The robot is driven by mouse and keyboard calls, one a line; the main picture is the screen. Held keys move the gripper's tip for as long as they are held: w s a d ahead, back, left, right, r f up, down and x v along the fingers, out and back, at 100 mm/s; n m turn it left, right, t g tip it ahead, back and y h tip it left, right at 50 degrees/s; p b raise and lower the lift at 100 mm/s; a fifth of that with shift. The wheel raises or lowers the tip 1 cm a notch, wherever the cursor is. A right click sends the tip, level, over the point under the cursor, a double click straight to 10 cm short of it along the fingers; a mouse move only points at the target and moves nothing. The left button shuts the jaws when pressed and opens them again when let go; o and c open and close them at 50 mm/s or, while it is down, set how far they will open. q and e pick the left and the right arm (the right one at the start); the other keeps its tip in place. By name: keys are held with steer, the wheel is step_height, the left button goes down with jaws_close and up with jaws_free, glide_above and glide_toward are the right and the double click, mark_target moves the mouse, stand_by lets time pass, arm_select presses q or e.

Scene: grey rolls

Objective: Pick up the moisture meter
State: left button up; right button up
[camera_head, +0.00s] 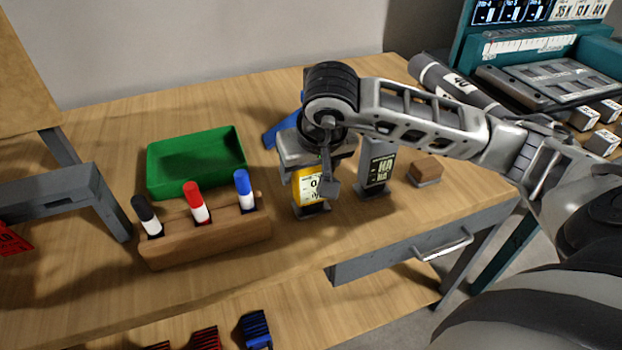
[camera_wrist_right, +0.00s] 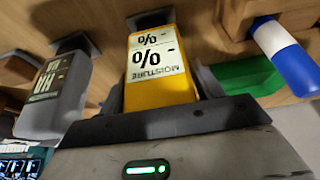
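The moisture meter (camera_head: 311,186) is yellow with a white label and stands upright on a small dark base on the wooden table. In the right wrist view the meter (camera_wrist_right: 158,65) shows its "MOISTURE" label and percent signs. My right gripper (camera_head: 325,180) is over the meter from above and hides its upper part in the head view. In the right wrist view the dark fingers of my right gripper (camera_wrist_right: 162,95) lie on either side of the yellow body, very close to it. I cannot tell whether they press on it. My left gripper is not in view.
A grey meter (camera_head: 376,170) stands close to the right. A wooden block (camera_head: 426,170) is farther right. A wooden holder (camera_head: 205,238) with black, red and blue markers and a green tray (camera_head: 170,181) are to the left. A drawer (camera_head: 405,255) is under the front edge.

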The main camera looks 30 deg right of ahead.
steer(key=c, duration=0.8)
steer(key=shift+o, duration=0.2)
steer(key=shift+r, duration=0.1)
